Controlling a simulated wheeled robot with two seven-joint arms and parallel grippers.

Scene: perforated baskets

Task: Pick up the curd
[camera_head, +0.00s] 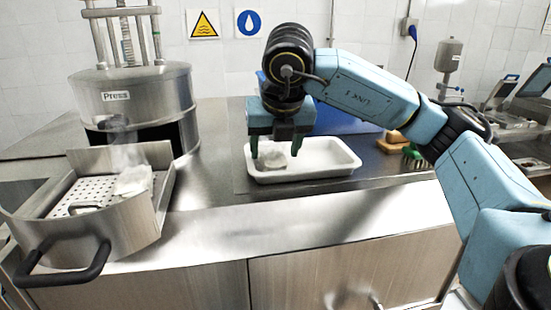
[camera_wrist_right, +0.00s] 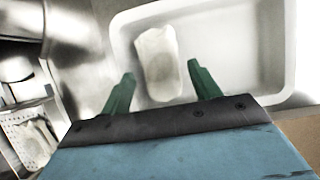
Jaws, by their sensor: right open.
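The curd (camera_head: 272,159) is a whitish block lying in the left part of a white tray (camera_head: 335,171) on the steel counter. My right gripper (camera_head: 275,150) is open above the tray, with its green fingers pointing down near the curd. In the right wrist view the curd (camera_wrist_right: 160,64) shows ahead of and between the two open fingers (camera_wrist_right: 162,85), inside the white tray (camera_wrist_right: 232,45). Whether a finger touches it cannot be told. Another whitish block (camera_head: 133,180) lies on the perforated plate of the steel basin at the left. My left gripper is not in view.
A steel press (camera_head: 135,95) stands at the back left, behind the open steel basin (camera_head: 120,231) with black handles. A blue container (camera_head: 340,113) stands behind the tray. A green-bristled brush (camera_head: 413,155) and a tan block (camera_head: 392,142) lie right of it. The counter front is clear.

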